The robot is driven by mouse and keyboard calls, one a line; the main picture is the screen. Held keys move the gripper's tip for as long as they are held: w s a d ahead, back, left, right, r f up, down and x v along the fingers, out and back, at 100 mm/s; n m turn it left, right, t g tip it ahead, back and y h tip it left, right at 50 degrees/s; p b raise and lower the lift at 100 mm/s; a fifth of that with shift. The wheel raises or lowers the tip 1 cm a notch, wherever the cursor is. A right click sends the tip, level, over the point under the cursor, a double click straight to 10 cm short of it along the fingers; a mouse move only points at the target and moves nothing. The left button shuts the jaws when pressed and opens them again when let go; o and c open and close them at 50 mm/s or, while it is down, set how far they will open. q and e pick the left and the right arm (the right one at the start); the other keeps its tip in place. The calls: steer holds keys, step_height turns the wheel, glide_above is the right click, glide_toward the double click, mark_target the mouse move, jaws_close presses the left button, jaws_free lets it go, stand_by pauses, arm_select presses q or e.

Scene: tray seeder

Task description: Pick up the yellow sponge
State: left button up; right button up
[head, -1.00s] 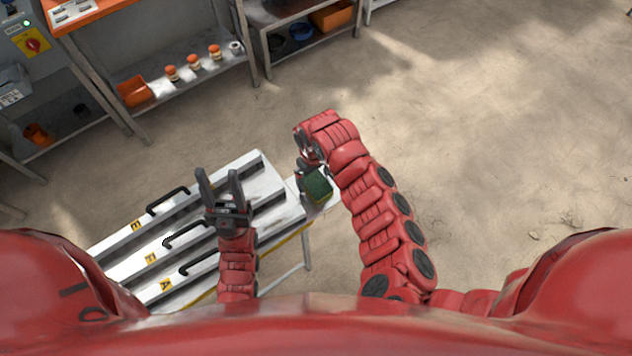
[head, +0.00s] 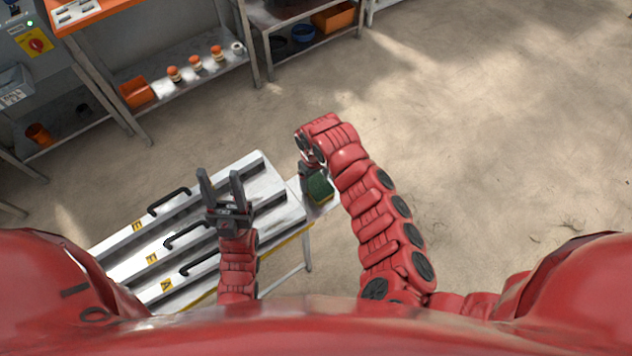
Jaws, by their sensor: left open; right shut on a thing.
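The sponge (head: 320,188) shows mostly a dark green face at the right end of the white table; its yellow part is hard to make out. My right gripper (head: 306,178) points down and is shut on it. My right wrist partly covers the jaws, and I cannot tell whether the sponge touches the tabletop. My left gripper (head: 221,186) is open and empty, above the white table with its two fingers apart.
The white table (head: 270,181) has black handles (head: 168,201) and yellow letter labels. A shelf at the back left holds an orange bin (head: 137,92) and several small orange-topped items (head: 195,62). The floor (head: 480,170) at right is clear.

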mark_target(315, 180)
steer(key=shift+r, duration=0.1)
step_height(315, 180, up, 7)
steer(key=shift+w+r+b, duration=0.1)
steer(key=shift+b, duration=0.85)
steer(key=shift+r+p, duration=0.5)
steer(key=shift+r, duration=0.8)
